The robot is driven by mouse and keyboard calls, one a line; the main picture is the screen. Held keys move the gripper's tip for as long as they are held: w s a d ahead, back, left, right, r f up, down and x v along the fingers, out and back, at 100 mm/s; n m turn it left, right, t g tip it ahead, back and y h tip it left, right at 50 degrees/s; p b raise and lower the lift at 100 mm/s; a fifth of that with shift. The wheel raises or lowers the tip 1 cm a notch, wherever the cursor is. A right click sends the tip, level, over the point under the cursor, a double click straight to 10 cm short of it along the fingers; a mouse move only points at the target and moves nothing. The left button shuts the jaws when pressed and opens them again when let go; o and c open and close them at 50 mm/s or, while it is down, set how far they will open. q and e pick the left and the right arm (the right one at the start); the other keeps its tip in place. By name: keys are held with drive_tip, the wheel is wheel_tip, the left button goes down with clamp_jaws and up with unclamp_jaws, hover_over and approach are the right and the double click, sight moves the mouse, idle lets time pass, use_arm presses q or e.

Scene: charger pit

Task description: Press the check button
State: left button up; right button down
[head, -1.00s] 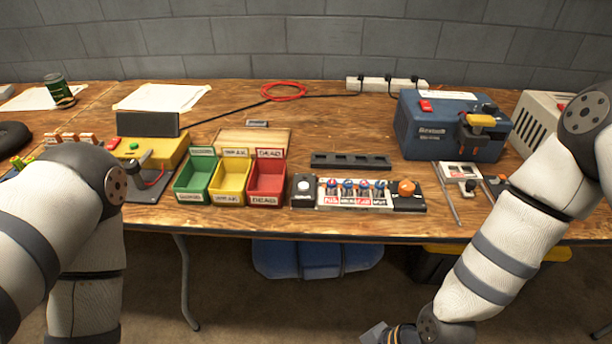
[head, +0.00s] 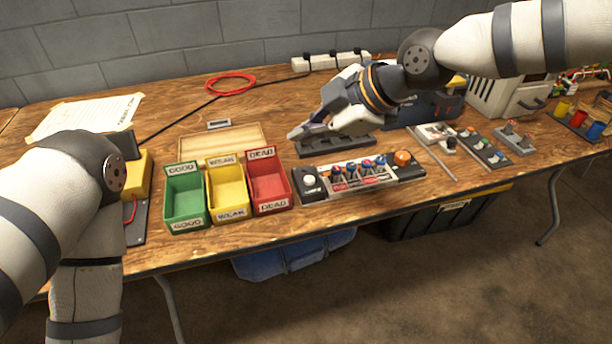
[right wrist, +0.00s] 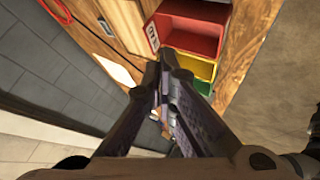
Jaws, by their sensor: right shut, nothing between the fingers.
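A white round button (head: 309,180) sits on a small black box at the left end of the battery strip (head: 352,176). An orange round button (head: 402,157) sits on a black box at its right end. The lettering by the white button is too small to read, so I cannot tell which is the check button. My right gripper (head: 293,134) is shut and empty, above the table behind the strip, with its fingertips pointing left. It also shows in the right wrist view (right wrist: 162,62), near the red bin. My left gripper is out of view below the frame.
Green (head: 184,198), yellow (head: 228,192) and red (head: 268,183) bins stand left of the strip. A black slotted tray (head: 362,147) lies under my right gripper. A blue unit (head: 418,110) stands at the back right. The front table strip is clear.

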sight(309, 182)
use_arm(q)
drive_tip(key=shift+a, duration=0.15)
use_arm(e)
drive_tip(key=shift+w+d+r, duration=0.2)
drive_tip(key=shift+w+r, duration=0.1)
drive_tip(key=shift+r, duration=0.25)
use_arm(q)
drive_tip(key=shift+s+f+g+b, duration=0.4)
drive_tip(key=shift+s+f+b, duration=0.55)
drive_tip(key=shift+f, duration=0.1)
use_arm(e)
wheel_tip(309, 182, down, 9)
drive_tip(key=shift+r, duration=0.1)
idle(0.4)
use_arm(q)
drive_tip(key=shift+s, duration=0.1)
use_arm(e)
drive_tip(key=shift+f, duration=0.45)
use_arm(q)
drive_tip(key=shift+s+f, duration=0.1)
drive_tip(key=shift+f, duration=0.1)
use_arm(e)
drive_tip(key=shift+f, duration=0.45)
drive_tip(key=shift+r, duration=0.1)
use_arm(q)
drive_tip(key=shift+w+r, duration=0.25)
use_arm(e)
drive_tip(key=shift+r, duration=0.8)
